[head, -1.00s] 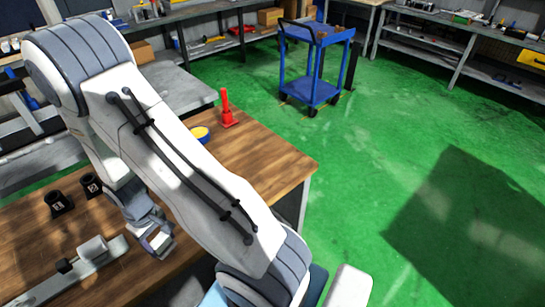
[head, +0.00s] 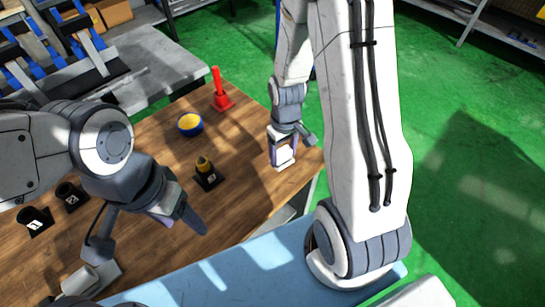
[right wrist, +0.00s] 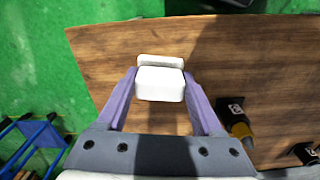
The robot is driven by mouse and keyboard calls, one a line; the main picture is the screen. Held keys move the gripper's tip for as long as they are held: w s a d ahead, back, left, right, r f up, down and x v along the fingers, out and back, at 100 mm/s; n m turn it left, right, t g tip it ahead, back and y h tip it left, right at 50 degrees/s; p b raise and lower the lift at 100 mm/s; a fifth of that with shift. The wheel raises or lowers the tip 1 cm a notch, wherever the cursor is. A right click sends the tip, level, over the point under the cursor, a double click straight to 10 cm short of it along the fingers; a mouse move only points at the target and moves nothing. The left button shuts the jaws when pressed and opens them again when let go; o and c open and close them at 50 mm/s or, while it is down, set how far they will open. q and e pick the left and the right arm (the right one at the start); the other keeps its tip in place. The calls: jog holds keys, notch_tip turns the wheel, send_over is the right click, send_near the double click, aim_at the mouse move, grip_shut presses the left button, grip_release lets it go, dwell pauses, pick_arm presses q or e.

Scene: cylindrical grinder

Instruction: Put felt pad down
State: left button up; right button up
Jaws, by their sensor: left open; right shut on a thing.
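My right gripper (head: 282,148) is shut on a white block-like piece, which I take to be the felt pad (head: 283,158), at the right end of the wooden table (head: 245,205). The right wrist view shows the white pad (right wrist: 160,84) between the two purple fingers (right wrist: 160,90), with the table top beyond it. I cannot tell whether the pad touches the table. My left gripper (head: 185,214) is open at the left, over the front part of the table, with its fingers partly hidden by its own wrist.
A black numbered stand (head: 208,179) holds a yellow-topped piece between the grippers. Two more black stands (head: 36,221) are at the left. A blue-and-yellow round container (head: 190,124) and a red upright piece (head: 221,95) stand at the back. The table's right end near my right gripper is bare.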

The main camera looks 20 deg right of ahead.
notch_tip(320, 180, up, 3)
jog(key=s+d+n, duration=0.1)
jog(key=s+d, duration=0.1)
jog(key=shift+n, duration=0.4)
jog(key=w+a+f+p, duration=0.1)
jog(key=w+f, duration=0.1)
jog(key=w, duration=0.1)
jog(key=w+a+f+p, duration=0.1)
jog(key=w+a+f, duration=0.1)
jog(key=w, duration=0.1)
jog(key=w+a+f+p, duration=0.1)
jog(key=w+a+f, duration=0.1)
jog(key=w+f, duration=0.1)
jog(key=shift+a+p, duration=0.25)
jog(key=shift+p, duration=0.05)
notch_tip(320, 180, down, 4)
jog(key=shift+r+p, duration=0.1)
jog(key=shift+p, duration=0.65)
jog(key=shift+f, duration=0.2)
jog(key=shift+f, duration=0.15)
jog(key=o, duration=1.4)
jog(key=shift+o, duration=0.2)
